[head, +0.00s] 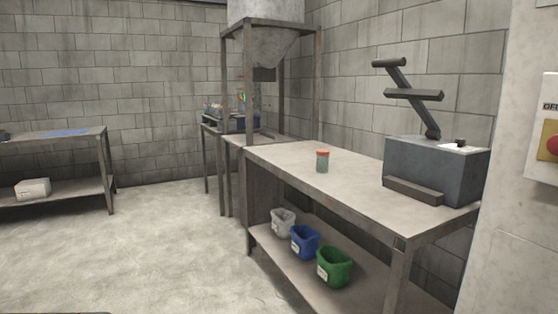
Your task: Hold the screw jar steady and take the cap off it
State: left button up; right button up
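The screw jar (322,164) stands upright on the long workbench (290,160), a little left of the dark machine. Its body is grey-green. An orange-red cap (322,153) sits on top of it. Neither of my grippers shows in the head view, and nothing touches the jar.
A dark box-shaped machine (425,170) with a raised lever (412,95) stands on the bench's right part. White, blue and green bins (334,267) sit on the lower shelf. A hopper frame (250,100) rises behind. Open floor (150,240) lies left of the bench.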

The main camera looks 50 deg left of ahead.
aim_at(322, 162)
jog(key=u, duration=1.3)
jog(key=i+j+u, duration=0.35)
jog(key=i+u, duration=0.15)
jog(key=i, duration=0.2)
jog(key=i+j+u, duration=0.1)
jog(key=i, duration=0.7)
jog(key=i+j, duration=0.2)
jog(key=i, duration=0.6)
jog(key=i+j+z, duration=0.1)
jog(key=i+z, duration=0.2)
jog(key=z, duration=0.2)
jog(key=i+j+z, duration=0.25)
jog(key=z, duration=0.25)
jog(key=i+j+z, duration=0.2)
jog(key=z, duration=0.3)
jog(key=i+j+z, duration=0.15)
jog(key=j+z, duration=0.8)
jog(key=k+j, duration=0.15)
jog(key=j, duration=0.2)
jog(key=k+j+u, duration=0.15)
jog(key=j, duration=0.25)
jog(key=k+j, duration=0.2)
jog(key=j, duration=0.15)
jog(key=i+l, duration=0.1)
jog(key=l, duration=0.55)
jog(key=i+l+z, duration=0.1)
jog(key=l, duration=0.2)
